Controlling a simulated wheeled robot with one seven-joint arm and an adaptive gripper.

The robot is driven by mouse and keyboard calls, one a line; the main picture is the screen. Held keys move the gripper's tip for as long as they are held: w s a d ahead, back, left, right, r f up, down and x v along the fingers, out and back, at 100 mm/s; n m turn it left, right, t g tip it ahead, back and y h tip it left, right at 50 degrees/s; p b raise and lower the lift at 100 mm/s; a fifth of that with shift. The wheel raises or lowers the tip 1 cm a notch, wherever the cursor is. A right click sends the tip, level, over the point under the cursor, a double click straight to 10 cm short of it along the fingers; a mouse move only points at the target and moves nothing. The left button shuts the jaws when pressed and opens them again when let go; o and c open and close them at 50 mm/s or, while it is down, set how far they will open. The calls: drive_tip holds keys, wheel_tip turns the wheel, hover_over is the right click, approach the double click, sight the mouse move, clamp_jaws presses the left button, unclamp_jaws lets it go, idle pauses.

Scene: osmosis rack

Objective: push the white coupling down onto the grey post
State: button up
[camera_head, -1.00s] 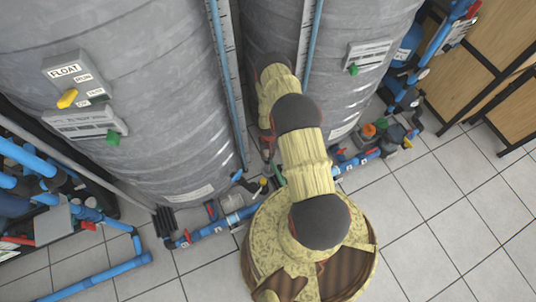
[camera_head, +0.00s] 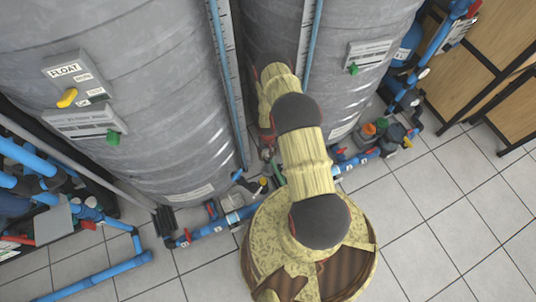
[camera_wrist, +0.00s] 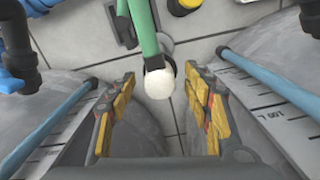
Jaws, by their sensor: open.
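The white coupling (camera_wrist: 159,84) shows its rounded white end in the wrist view, joined to a green hose (camera_wrist: 143,28) that runs to the top edge. My gripper (camera_wrist: 160,98) is open, with one yellow-and-grey finger on each side of the coupling and a gap on both sides. The coupling lies between the fingertips in the picture; its depth relative to them is unclear. A dark round edge shows just behind it, but I cannot make out the grey post for sure. In the head view my arm hides the gripper and coupling.
Two large grey tanks (camera_head: 120,160) (camera_head: 325,60) stand close on either side of my arm. Blue pipes (camera_head: 215,228) with red valves run low along the tanks. A yellow-capped part (camera_wrist: 184,5) sits beyond the coupling. Tiled floor (camera_head: 440,210) is clear at the right.

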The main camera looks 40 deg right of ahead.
wheel_tip(320, 180, up, 12)
drive_tip(key=shift+f, duration=0.25)
idle(0.7)
